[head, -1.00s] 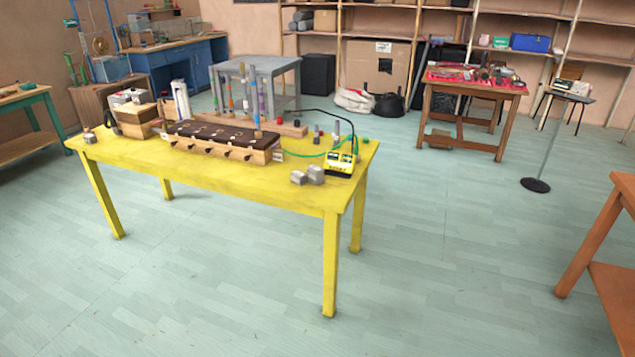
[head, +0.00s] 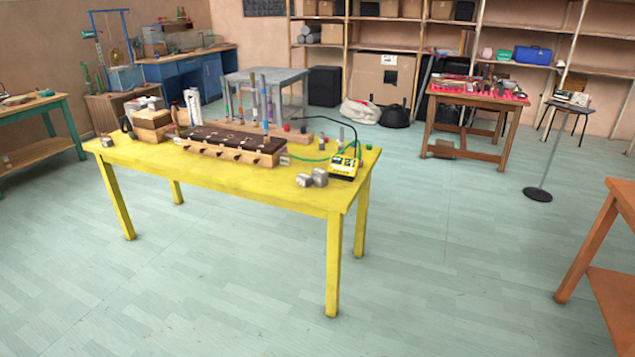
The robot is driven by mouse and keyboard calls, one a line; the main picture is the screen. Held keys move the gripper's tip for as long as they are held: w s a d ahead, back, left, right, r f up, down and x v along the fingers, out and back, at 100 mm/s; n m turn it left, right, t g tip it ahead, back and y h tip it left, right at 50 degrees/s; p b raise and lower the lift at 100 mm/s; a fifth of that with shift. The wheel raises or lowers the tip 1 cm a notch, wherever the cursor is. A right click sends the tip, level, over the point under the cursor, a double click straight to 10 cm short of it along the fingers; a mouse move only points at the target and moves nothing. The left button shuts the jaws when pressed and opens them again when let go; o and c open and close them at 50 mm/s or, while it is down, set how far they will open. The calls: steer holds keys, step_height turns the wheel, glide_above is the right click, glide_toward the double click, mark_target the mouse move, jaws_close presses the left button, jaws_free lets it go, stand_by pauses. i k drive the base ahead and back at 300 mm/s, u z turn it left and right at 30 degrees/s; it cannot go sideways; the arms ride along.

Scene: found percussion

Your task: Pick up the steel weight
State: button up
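A smaller grey piece (head: 106,141) is at the table's left end. Any of these could be the steel weight; at this distance I cannot tell which. My gripper is not in view.
A brown table (head: 470,96) and a stand (head: 538,194) are behind right. An orange table (head: 612,260) is at the right edge. The floor in front is clear.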

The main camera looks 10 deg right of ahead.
mark_target(306, 181)
steer(key=u, duration=0.1)
steer(key=i, duration=0.95)
steer(key=z, duration=1.15)
steer(key=k, duration=0.15)
steer(key=u, duration=3.2)
